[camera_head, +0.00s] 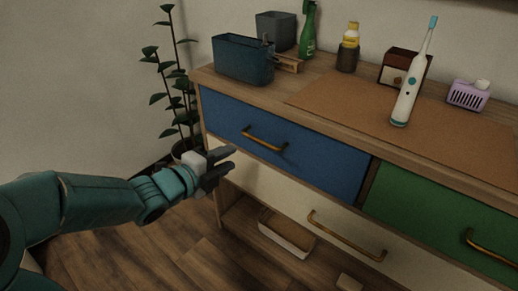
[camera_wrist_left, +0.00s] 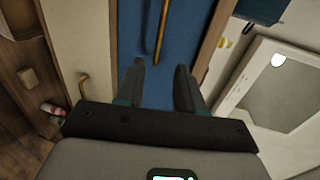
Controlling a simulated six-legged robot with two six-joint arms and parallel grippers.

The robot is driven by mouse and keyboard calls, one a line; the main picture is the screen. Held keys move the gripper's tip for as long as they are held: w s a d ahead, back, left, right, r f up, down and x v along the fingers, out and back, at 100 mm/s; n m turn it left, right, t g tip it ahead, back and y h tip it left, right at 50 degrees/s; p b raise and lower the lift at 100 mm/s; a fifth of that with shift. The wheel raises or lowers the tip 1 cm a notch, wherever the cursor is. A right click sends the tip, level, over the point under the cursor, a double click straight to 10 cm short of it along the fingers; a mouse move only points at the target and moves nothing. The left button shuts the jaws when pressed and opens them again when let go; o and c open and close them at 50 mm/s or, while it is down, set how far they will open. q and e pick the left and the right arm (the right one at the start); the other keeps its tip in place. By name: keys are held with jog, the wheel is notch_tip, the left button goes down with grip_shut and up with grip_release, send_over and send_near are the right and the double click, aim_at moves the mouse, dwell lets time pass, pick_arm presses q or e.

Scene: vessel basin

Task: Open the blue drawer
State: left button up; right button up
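The blue drawer (camera_head: 310,150) is at the upper left of the wooden dresser and looks shut, its front flush with the frame. Its brass bar handle (camera_head: 263,138) runs across the front. My left gripper (camera_head: 229,161) is open and empty, in front of the drawer's lower left part, below and left of the handle in the head view. In the left wrist view, the blue front (camera_wrist_left: 185,35) lies beyond my two spread fingers (camera_wrist_left: 160,85). The handle (camera_wrist_left: 161,30) shows ahead, between the fingertips' lines, and apart from them. My right gripper is out of view.
A cream drawer (camera_head: 290,197) lies below and a green drawer (camera_head: 440,215) to the right, both with brass handles. A teal bin (camera_head: 243,62), green spray bottle (camera_head: 308,30) and electric toothbrush (camera_head: 410,85) stand on top. A potted plant (camera_head: 175,95) stands left of the dresser.

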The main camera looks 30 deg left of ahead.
aim_at(261, 143)
pick_arm(q)
jog(key=b+x, duration=0.2)
jog(key=x, duration=0.9)
jog(key=shift+w+d+f, duration=0.1)
jog(key=shift+d+f, duration=0.05)
jog(key=shift+w, duration=0.65)
grip_shut()
